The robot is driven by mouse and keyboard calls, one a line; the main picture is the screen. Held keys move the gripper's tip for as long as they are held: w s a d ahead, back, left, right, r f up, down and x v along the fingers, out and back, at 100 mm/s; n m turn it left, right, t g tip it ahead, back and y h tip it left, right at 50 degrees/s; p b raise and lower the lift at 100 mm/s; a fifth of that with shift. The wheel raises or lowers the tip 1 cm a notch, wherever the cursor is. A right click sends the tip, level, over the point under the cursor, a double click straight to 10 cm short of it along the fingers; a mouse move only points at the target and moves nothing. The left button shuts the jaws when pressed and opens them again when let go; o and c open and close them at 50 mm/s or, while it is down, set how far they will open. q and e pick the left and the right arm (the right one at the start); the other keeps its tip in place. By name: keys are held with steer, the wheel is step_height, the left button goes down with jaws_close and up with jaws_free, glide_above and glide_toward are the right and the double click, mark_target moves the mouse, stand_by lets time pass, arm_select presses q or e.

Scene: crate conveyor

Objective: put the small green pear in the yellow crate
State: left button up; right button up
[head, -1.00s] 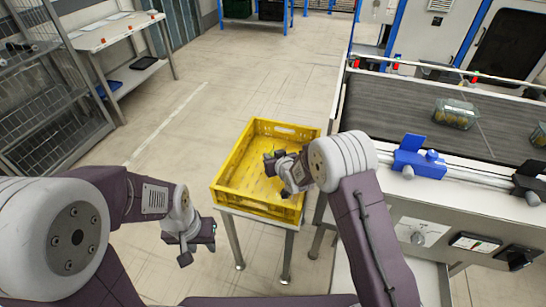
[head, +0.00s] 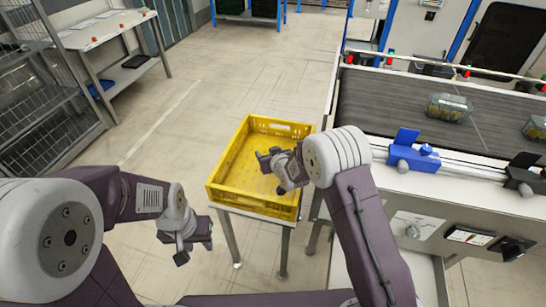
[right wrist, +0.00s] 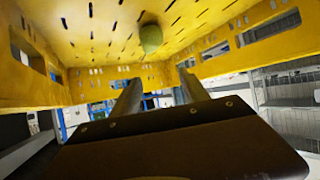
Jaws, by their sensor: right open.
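The yellow crate (head: 226,197) stands on a small stand left of the conveyor. My right gripper (head: 266,160) is over the crate's inside. In the right wrist view my right gripper's two fingers (right wrist: 160,98) are apart with nothing between them. The small green pear (right wrist: 151,36) is inside the crate, against its slotted yellow floor and clear of the fingers. The pear cannot be made out in the head view. My left gripper (head: 188,243) hangs left of the crate, away from it; its jaw opening is unclear.
The conveyor (head: 385,105) on the right carries clear containers (head: 449,106) with yellowish contents. A blue clamp-like fitting (head: 412,152) is on its near rail. A wire rack (head: 45,110) and a white table (head: 105,28) stand at the left. The floor between is clear.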

arm_select(q)
step_height(320, 180, up, 2)
steer(key=shift+r+p, duration=0.1)
steer(key=shift+p, duration=0.5)
arm_select(e)
steer(key=v, duration=1.2)
